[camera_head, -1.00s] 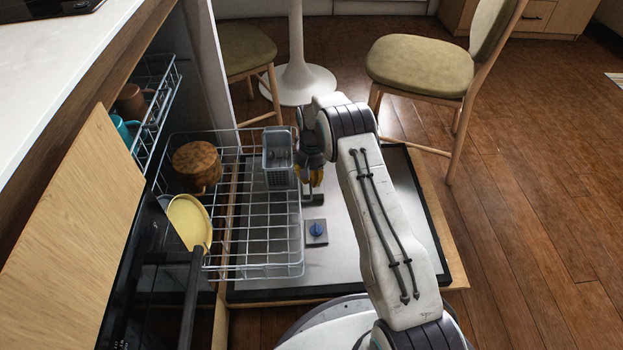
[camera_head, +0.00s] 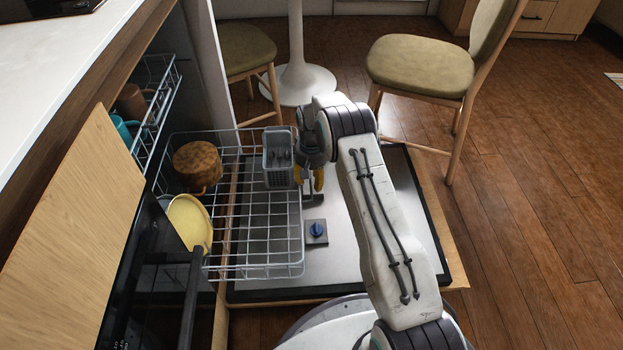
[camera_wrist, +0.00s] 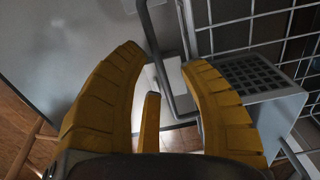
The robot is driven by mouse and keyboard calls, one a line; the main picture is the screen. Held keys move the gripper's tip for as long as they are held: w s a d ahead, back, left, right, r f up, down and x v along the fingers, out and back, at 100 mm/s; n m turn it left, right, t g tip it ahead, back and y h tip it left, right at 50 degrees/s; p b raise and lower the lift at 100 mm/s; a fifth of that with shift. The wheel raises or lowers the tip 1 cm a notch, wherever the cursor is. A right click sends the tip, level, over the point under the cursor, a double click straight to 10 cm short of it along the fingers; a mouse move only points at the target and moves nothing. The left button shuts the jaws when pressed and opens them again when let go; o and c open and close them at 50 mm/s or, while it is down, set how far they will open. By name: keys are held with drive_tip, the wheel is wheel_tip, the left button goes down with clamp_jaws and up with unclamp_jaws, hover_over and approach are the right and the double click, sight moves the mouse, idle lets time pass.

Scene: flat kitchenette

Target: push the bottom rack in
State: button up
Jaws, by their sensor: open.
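The bottom rack (camera_head: 268,272) is a grey wire basket, pulled out over the lowered dishwasher door (camera_head: 357,227). A brown pot (camera_head: 197,165) and a yellow plate (camera_head: 190,222) stand in its inner part. A grey cutlery basket (camera_head: 278,158) sits at its outer far corner. My gripper (camera_head: 314,180) is at the rack's outer side, beside the cutlery basket. In the wrist view my gripper (camera_wrist: 168,108) has its yellow fingers apart, with rack wire (camera_wrist: 168,55) near the tips. I cannot tell whether they touch it. The cutlery basket (camera_wrist: 250,85) is right of the fingers.
The upper rack (camera_head: 158,100) holds cups inside the dishwasher. The counter (camera_head: 60,65) is above at left. A chair (camera_head: 425,70) and a white table base (camera_head: 298,80) stand beyond the door.

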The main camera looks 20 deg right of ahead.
drive_tip(key=shift+r, duration=0.15)
drive_tip(key=shift+r+p, duration=2.7)
drive_tip(key=shift+r, duration=1.4)
wheel_tip(320, 180, up, 12)
